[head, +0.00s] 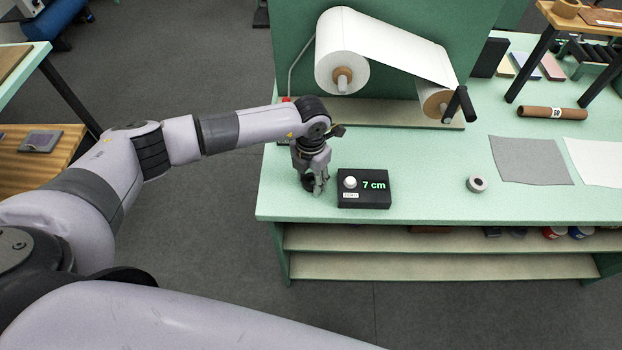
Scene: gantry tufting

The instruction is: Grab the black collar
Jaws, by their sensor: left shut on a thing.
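My left gripper (317,188) points down at the left end of the green bench, just left of the black box with the 7 cm display. Its fingers are shut on a small dark thing, which I take to be the black collar (307,183). The fingers hide most of it, and I cannot tell whether it touches the bench top. My right gripper is not in view.
The black display box (376,200) with a white knob stands close to the right of the gripper. A large white roll (341,50) stands behind.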

